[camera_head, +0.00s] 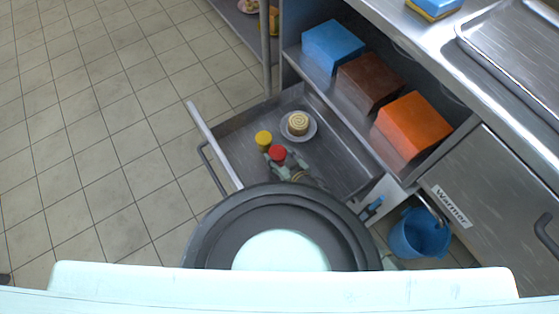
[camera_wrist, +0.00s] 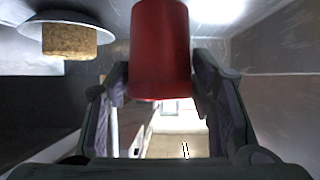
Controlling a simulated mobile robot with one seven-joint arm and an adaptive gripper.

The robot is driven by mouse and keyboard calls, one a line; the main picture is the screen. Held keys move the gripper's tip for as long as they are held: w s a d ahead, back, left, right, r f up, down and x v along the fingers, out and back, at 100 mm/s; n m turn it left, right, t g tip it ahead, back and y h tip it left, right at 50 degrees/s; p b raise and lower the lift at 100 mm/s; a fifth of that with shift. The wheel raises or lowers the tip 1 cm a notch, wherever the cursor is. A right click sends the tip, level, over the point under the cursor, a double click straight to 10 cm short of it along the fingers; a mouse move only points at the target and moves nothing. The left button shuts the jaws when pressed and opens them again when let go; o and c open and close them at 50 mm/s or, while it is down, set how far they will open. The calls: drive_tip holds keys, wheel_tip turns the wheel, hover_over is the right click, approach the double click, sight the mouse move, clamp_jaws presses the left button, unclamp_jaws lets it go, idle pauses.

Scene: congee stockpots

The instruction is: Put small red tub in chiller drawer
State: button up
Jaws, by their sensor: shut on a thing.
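The small red tub (camera_head: 277,153) is between the fingers of my gripper (camera_head: 278,164), over the open drawer (camera_head: 345,165). The wrist view shows the red tub (camera_wrist: 160,50) large, with the fingers of my gripper (camera_wrist: 160,95) shut on its two sides. In the head view the tub is within the drawer's outline. I cannot tell whether it touches the drawer floor. A yellow tub (camera_head: 263,138) stands in the drawer just left of it. A cake (camera_head: 298,123) on a plate (camera_head: 312,131) is in the drawer behind it.
Blue (camera_head: 333,46), brown (camera_head: 369,80) and orange (camera_head: 413,124) boxes stand on the shelf right of the drawer. The drawer's right part is clear. Tiled floor lies open to the left.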

sight(281, 164)
drive_tip(key=shift+f, duration=1.55)
drive_tip(key=shift+f+b, duration=0.15)
drive_tip(key=shift+b, duration=0.15)
drive_tip(key=o, duration=1.3)
